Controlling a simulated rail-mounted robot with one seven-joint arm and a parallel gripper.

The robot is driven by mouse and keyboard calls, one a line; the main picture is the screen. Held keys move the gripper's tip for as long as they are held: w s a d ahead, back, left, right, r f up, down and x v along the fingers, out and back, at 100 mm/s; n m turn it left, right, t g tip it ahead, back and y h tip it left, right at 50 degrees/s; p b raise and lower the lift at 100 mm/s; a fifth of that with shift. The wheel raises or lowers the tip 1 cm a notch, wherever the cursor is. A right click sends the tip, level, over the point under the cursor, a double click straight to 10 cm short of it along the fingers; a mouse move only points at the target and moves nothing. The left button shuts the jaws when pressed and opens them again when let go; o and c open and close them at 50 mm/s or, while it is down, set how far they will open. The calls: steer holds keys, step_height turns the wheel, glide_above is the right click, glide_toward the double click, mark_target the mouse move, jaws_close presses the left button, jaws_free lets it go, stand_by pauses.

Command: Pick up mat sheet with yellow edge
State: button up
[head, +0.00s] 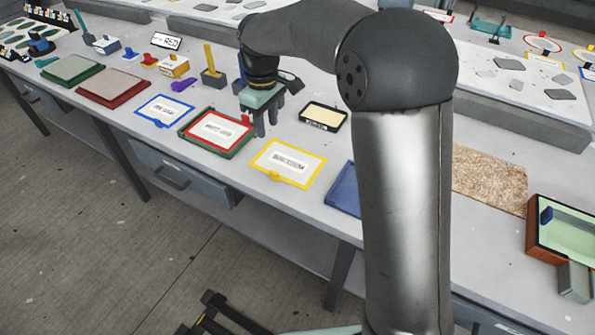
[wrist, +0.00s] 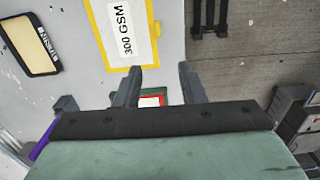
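The mat sheet with yellow edge (head: 304,173) lies flat on the bench, right of the middle, with a printed label and a small yellow tab on its near edge. In the wrist view the sheet (wrist: 122,32) shows at the top, its label reading "300 GSM", partly cut off by the frame. My gripper (head: 265,127) is above the bench, behind and left of the sheet, pointing down and apart from it. In the wrist view my gripper (wrist: 158,83) has its fingers spread with nothing held between them.
A red-edged sheet lies in a green frame (head: 246,143), left of the yellow one, and a blue-edged sheet (head: 164,110) lies further left. A black-framed cream panel (head: 323,117) lies behind. A blue item (head: 343,188) is partly hidden by my arm.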

steer(key=p, duration=0.1)
glide_above(272, 171)
steer(key=f, duration=1.1)
steer(key=shift+a+f, duration=0.25)
steer(key=shift+a, duration=0.15)
steer(key=shift+d+f+p, duration=0.2)
steer(key=shift+f+p, duration=0.3)
steer(key=shift+f, duration=1.05)
steer(key=shift+d+f+p, duration=0.2)
steer(key=shift+f+p, duration=0.25)
steer(key=shift+f, duration=1.05)
steer(key=shift+c, duration=0.3)
jaws_close()
